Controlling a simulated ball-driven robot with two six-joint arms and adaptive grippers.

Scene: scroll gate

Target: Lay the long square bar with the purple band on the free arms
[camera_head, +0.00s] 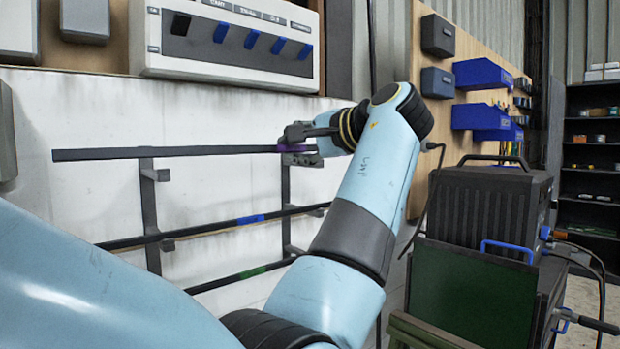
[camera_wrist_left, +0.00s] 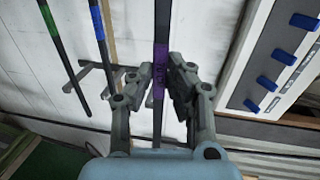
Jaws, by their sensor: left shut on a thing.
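The long dark square bar (camera_head: 180,152) runs almost level across the rack in the head view. Its purple band (camera_head: 290,148) is close to my left gripper (camera_head: 306,138). In the left wrist view the bar's purple band (camera_wrist_left: 158,84) lies between the two fingers of that gripper (camera_wrist_left: 163,82), which is shut on it. The bar is in front of the wall, above the top left rack arm (camera_head: 156,174); a small gap seems to show there. The top right arm (camera_head: 302,159) is just under the gripper, and contact there cannot be told. My right gripper is not in view.
Below, a blue-banded bar (camera_head: 200,230) and a green-banded bar (camera_head: 225,279) lie on lower rack arms. A white switch panel (camera_head: 225,62) is above the rack. A dark machine (camera_head: 490,205) and a green panel (camera_head: 470,290) stand at the right.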

